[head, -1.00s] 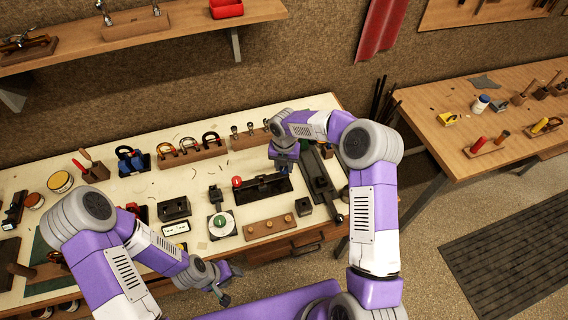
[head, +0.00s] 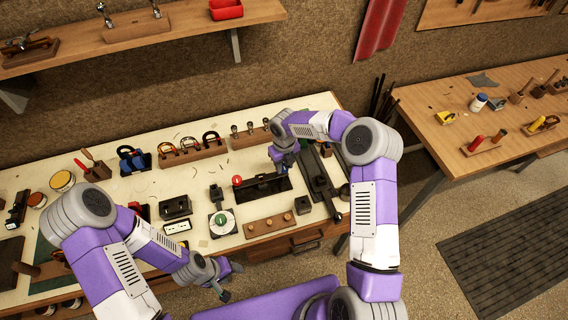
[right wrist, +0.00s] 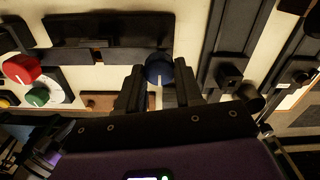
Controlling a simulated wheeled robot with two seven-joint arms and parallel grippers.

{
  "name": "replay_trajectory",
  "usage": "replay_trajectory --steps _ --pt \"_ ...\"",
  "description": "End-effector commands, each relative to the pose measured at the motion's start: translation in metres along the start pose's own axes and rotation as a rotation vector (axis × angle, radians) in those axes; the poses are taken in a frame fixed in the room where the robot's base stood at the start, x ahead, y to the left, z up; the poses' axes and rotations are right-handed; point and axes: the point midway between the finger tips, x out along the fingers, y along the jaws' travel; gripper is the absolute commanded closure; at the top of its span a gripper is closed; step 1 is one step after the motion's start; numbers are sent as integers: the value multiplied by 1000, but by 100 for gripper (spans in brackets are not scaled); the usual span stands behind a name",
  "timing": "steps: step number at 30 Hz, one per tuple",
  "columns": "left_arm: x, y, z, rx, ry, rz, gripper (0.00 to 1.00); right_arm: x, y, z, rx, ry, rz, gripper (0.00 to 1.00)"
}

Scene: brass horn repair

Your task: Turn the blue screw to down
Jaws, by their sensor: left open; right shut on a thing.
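The blue screw (right wrist: 159,69) is a round dark-blue knob with a white line, which runs toward the bottom edge of the right wrist view. It stands at the end of a black block (head: 262,189) on the bench. My right gripper (right wrist: 160,92) is shut on the blue screw, one dark finger on each side of it. In the head view my right gripper (head: 284,168) is at the right end of the black block and mostly hides the screw. My left gripper (head: 231,282) is open and empty in front of the bench's front edge.
A red knob (head: 237,180) and a green knob (head: 221,219) lie left of the blue screw. A wooden strip with pegs (head: 270,225) is in front. A long black clamp-like tool (head: 320,182) stands close on the right. A rack of horseshoe-shaped parts (head: 191,153) is behind.

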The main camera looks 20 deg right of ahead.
Motion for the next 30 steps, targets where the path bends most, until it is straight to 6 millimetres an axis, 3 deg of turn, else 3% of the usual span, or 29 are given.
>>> replay_trajectory --steps 14,15,19,30 --pt "0 0 0 0 0 0 43 -1 0 1 -16 -2 -1 95" --pt "0 0 0 0 0 0 43 -1 0 1 -16 -2 -1 62" --pt "0 0 0 0 0 0 43 0 0 0 -15 -2 -1 42" --pt "0 0 0 0 0 0 43 -5 0 0 -14 -2 0 39"
